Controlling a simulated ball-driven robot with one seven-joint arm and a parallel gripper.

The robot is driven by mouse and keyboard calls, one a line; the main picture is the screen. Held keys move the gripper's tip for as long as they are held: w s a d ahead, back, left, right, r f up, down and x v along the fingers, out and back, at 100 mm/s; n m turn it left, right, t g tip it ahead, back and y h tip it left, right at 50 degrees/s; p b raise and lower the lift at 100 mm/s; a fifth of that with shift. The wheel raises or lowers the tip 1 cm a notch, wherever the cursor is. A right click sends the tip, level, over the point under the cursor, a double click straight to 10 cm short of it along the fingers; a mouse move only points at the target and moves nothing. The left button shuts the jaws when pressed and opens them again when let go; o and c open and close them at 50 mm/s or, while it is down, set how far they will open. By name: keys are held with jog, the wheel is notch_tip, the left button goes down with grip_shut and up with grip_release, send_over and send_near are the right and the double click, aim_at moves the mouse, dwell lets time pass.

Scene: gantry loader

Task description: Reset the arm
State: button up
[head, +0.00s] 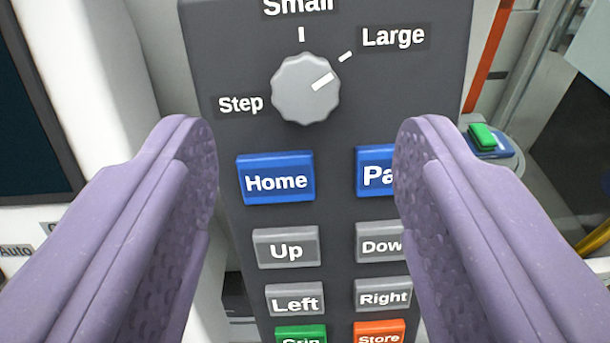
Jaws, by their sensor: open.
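My gripper (307,165) is open and empty, with its two purple fingers in front of a dark grey control panel (225,60). The blue Home button (276,178) shows between the fingertips, nearer the left one. A second blue button, reading "Pa" (374,172), is partly hidden by the right finger. Above them a grey knob (305,90) has its white mark turned toward "Large". Below are the grey Up (286,249), Down (380,243), Left (294,300) and Right (383,296) buttons. The Down button is partly covered by the right finger.
A green button (301,335) and an orange Store button (379,333) are cut off at the bottom edge. A dark screen (30,130) in a white housing stands at the left. At the right, a green block (482,136) rests on a blue piece.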

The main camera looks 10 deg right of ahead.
jog(key=v, duration=0.3)
jog(key=shift+s, duration=0.1)
